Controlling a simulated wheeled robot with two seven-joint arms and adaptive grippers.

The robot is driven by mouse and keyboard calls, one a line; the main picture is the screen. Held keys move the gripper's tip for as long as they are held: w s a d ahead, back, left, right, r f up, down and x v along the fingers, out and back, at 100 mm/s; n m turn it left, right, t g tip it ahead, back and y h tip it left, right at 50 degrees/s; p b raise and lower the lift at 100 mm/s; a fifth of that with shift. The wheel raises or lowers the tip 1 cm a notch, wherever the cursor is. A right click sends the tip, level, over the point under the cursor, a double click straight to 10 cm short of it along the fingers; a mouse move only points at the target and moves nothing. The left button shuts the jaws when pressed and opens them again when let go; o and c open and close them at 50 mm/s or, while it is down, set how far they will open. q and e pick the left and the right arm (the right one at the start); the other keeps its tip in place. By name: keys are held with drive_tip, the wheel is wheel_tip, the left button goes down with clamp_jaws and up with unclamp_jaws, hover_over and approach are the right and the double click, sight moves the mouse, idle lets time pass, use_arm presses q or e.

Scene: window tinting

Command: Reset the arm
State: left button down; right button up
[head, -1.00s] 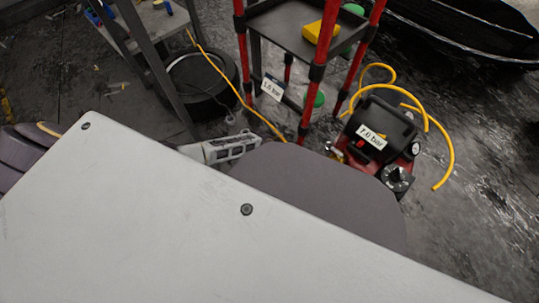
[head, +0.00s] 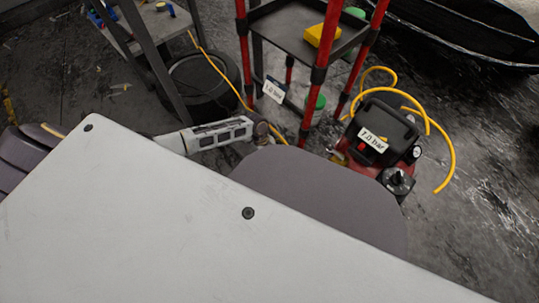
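A pale arm link of mine with dark slots (head: 215,134) shows beyond the upper edge of my large light-grey body panel. It ends at a darker joint (head: 262,130) near the foot of the red-post cart. No fingers of either gripper can be made out in the head view. My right arm does not clearly show. Much of the lower view is covered by my own body panels, so anything under them is hidden.
A red and black compressor (head: 385,135) labelled 7.0 bar, with a yellow hose (head: 452,150), stands at right. A red-post cart (head: 285,28) holds a yellow box (head: 322,35). A tyre (head: 205,85) lies at upper left. Dark floor (head: 480,210) is open at right.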

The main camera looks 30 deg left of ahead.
use_arm(q)
drive_tip(key=shift+a+r, duration=0.15)
drive_tip(key=shift+r, duration=0.25)
drive_tip(key=shift+s, duration=0.15)
idle(0.4)
